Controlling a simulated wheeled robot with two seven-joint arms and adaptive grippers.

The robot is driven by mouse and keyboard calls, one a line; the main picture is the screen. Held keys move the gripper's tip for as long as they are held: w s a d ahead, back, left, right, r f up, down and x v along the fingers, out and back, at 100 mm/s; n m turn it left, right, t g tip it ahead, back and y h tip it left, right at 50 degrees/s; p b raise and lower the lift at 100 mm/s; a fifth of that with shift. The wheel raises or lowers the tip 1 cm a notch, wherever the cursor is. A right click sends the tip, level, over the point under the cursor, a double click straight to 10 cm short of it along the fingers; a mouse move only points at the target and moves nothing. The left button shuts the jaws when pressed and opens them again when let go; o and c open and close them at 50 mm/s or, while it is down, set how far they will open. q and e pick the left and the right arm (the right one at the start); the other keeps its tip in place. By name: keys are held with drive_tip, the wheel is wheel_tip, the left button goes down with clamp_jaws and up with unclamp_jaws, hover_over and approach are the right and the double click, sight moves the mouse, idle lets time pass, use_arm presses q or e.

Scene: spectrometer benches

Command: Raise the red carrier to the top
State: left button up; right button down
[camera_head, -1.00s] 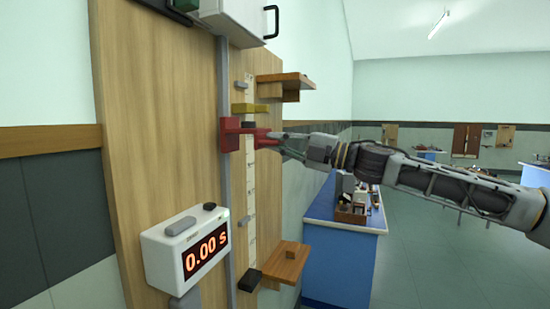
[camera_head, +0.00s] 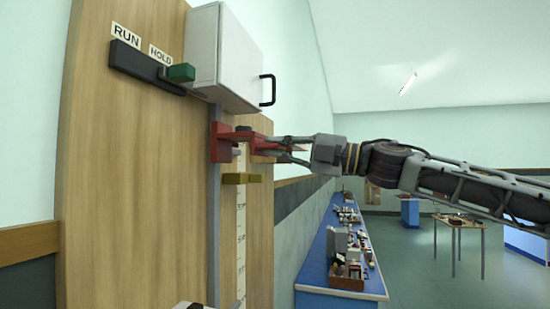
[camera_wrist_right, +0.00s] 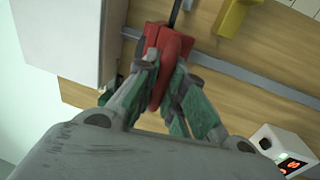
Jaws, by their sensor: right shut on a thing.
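The red carrier (camera_head: 221,142) sits on the vertical grey rail (camera_head: 214,215), just below the white box (camera_head: 222,58). My right gripper (camera_head: 290,148) is shut on the carrier's red handle, reaching in from the right. In the right wrist view, the fingers (camera_wrist_right: 160,92) close around the red carrier (camera_wrist_right: 166,45). A yellow marker (camera_head: 241,178) is on the scale strip below the carrier. My left gripper is not in view.
A black RUN/HOLD switch plate (camera_head: 135,62) with a green lever (camera_head: 180,73) is left of the white box. The box has a black handle (camera_head: 268,89). A blue bench (camera_head: 318,255) with several items stands behind. A timer display (camera_wrist_right: 290,165) shows in the right wrist view.

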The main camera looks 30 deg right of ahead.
drive_tip(key=shift+s+d+r, duration=0.1)
drive_tip(key=shift+d+r, duration=0.1)
drive_tip(key=shift+r, duration=0.3)
drive_tip(key=c, duration=1.5)
unclamp_jaws()
drive_tip(key=shift+a, duration=0.1)
drive_tip(key=shift+f, duration=0.15)
drive_tip(key=shift+f, duration=0.1)
drive_tip(key=v, duration=1.1)
drive_tip(key=shift+s+d, duration=0.25)
drive_tip(key=shift+s, duration=0.05)
